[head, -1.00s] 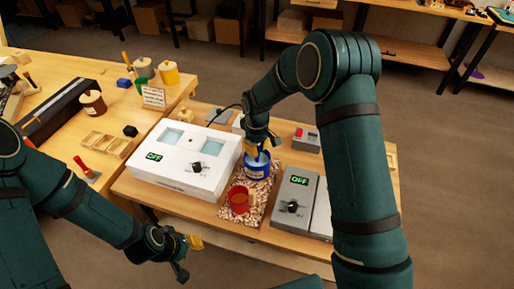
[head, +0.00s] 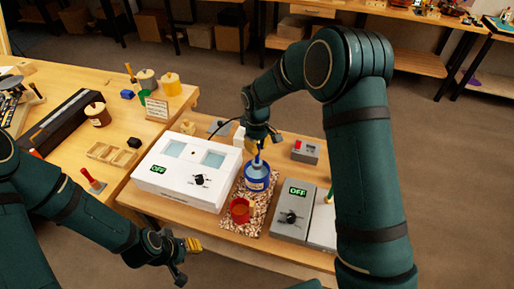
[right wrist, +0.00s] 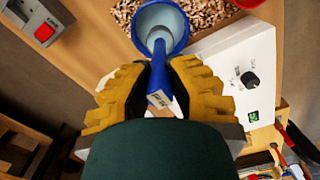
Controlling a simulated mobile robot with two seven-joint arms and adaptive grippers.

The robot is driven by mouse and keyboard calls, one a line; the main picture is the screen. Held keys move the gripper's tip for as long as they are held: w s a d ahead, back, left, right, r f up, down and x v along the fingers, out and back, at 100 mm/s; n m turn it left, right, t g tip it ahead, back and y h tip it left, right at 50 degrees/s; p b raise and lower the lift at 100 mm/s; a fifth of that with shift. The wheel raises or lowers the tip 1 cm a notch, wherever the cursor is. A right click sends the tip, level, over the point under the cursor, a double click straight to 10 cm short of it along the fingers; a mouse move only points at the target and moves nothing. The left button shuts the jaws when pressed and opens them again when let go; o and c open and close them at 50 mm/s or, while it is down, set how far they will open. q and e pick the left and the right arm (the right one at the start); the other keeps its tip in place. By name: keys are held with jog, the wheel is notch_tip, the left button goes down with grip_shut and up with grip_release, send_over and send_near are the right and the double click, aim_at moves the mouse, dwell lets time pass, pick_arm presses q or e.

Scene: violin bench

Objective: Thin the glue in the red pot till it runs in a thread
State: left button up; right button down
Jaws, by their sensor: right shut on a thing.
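The red pot (head: 240,211) stands on a bed of wood chips, with brownish contents. A blue pot (head: 257,184) with a pale label stands just behind it. My right gripper (head: 255,147) is above the blue pot, shut on a blue-handled dipper (right wrist: 158,84). The dipper's paler lower part reaches down at the mouth of the blue pot (right wrist: 180,30); whether it touches the inside I cannot tell. A bit of the red pot shows at the top of the right wrist view (right wrist: 248,3). My left gripper (head: 187,258) is low before the bench, empty, with fingers apart.
A white two-well unit (head: 185,172) reading OFF stands left of the pots. A grey box (head: 291,217), also OFF, stands to their right. A small box with a red button (head: 305,151) is behind. Jars and a small sign (head: 157,108) stand on the left table.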

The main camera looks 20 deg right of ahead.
jog(key=shift+r+p, duration=1.7)
jog(key=shift+r, duration=1.35)
jog(key=shift+a+f, duration=0.1)
jog(key=s+a+f, duration=0.3)
jog(key=s+a, duration=0.7)
jog(key=s, duration=0.2)
jog(key=d+f+t+y+b, duration=0.1)
jog(key=d+f+y+b, duration=0.4)
jog(key=y, duration=0.4)
jog(key=shift+s+d+f+t+y, duration=0.3)
jog(key=shift+s+d+f+y, duration=0.15)
jog(key=shift+f, duration=0.35)
jog(key=shift+w, duration=0.1)
